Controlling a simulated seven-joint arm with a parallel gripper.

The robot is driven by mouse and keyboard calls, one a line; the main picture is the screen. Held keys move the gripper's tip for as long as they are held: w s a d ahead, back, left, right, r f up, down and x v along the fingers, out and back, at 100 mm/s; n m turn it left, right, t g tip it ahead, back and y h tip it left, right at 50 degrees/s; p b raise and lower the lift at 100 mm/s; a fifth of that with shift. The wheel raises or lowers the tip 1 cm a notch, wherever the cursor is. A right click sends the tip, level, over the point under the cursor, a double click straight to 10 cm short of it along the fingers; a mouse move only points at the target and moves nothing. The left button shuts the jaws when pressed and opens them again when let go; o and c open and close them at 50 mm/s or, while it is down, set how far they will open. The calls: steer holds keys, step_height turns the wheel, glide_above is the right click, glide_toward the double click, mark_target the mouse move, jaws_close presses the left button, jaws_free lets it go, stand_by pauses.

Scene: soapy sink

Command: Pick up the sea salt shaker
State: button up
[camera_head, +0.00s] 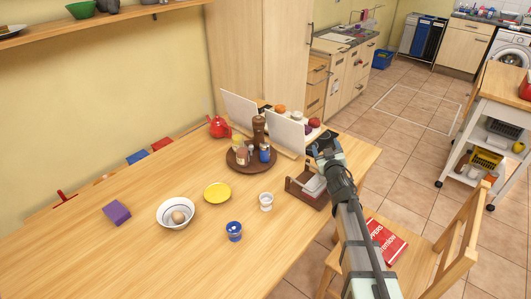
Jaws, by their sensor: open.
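A round brown tray (240,168) on the wooden table holds a tall brown mill (258,130), a small blue-coloured container (264,154) and a pale jar with a reddish label (242,156). Labels are too small to read, so I cannot tell which item is the sea salt shaker. My gripper (318,143) is at the end of the arm, to the right of the tray and apart from these items. Its fingers are small and dark in this view; it is open, with nothing seen in it.
A bowl with an egg (172,221), a yellow dish (217,189), a white cup (266,204), a blue tub (233,236) and a purple block (117,212) stand on the table. A brown holder (296,194) sits below my gripper. Upright white panels (290,132) stand behind the tray. The front left table is clear.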

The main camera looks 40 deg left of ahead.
steer(key=s+a+f+g+y, duration=0.1)
steer(key=s+a, duration=0.4)
steer(key=s, duration=0.2)
steer(key=m+g+y, duration=0.2)
glide_toward(266, 148)
steer(key=x, duration=0.7)
steer(key=shift+a, duration=0.1)
steer(key=shift+x, duration=2.55)
steer(key=shift+f, duration=0.15)
steer(key=c, duration=1.2)
steer(key=shift+o, duration=0.2)
steer(key=shift+r, duration=4.9)
